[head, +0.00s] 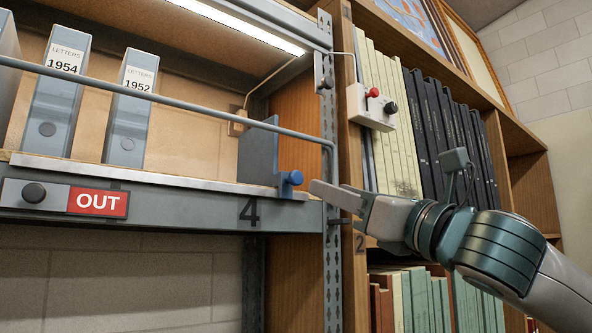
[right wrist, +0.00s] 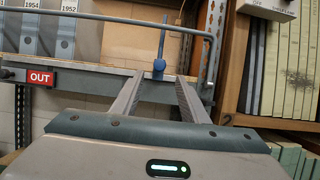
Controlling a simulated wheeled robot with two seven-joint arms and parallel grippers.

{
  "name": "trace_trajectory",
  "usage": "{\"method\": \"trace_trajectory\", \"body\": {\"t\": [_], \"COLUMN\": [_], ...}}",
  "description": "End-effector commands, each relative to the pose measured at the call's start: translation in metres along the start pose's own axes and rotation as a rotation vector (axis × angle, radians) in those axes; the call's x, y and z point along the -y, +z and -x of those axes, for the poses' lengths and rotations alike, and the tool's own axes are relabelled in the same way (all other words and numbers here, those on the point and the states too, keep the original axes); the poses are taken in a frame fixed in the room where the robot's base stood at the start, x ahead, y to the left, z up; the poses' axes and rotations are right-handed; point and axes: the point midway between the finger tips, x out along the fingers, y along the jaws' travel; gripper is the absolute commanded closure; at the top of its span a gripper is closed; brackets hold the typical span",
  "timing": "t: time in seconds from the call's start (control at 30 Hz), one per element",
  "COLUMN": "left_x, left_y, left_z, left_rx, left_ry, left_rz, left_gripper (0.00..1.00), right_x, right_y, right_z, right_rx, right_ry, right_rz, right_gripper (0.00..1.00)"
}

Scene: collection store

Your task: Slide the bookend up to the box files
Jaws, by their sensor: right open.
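The bookend (head: 258,155) is a dark grey upright plate with a blue knob (head: 291,179) at its front. It stands near the right end of the shelf; its blue knob also shows in the right wrist view (right wrist: 159,66). Two grey-blue box files, LETTERS 1954 (head: 54,105) and LETTERS 1952 (head: 131,112), stand to the left, with a wide gap between the 1952 file and the bookend. My right gripper (head: 330,196) is open, just right of the knob in the head view. In the right wrist view the knob lies beyond and between the fingertips (right wrist: 160,78), apparently untouched. My left gripper is not in view.
A grey rail (head: 200,103) runs across the shelf front and bends down at the right. The metal shelf edge (head: 170,205) carries a red OUT sign (head: 98,202). A perforated post (head: 330,260) and a wooden bookcase (head: 356,150) stand at right.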

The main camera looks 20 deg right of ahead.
Motion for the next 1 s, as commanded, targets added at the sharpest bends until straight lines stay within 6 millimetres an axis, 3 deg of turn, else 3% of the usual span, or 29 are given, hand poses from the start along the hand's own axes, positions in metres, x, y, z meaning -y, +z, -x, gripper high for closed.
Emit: {"method": "trace_trajectory", "body": {"t": [0.1, 0.53, 0.73, 1.0], "left_x": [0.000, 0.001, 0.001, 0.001], "left_y": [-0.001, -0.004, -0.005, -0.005], "left_z": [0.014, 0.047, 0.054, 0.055], "left_rx": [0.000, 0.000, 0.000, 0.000], "left_ry": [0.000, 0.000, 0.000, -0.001], "left_rz": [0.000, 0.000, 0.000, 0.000], "left_gripper": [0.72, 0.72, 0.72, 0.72], "right_x": [0.000, 0.000, 0.000, 0.000], "right_y": [0.003, 0.002, 0.001, -0.001], "right_z": [-0.025, -0.099, -0.117, -0.121], "right_rx": [-0.004, -0.003, -0.002, -0.001], "right_ry": [0.000, 0.000, 0.000, 0.000], "right_rz": [-0.002, -0.002, -0.001, 0.000], "right_gripper": [0.60, 0.60, 0.60, 0.60]}}
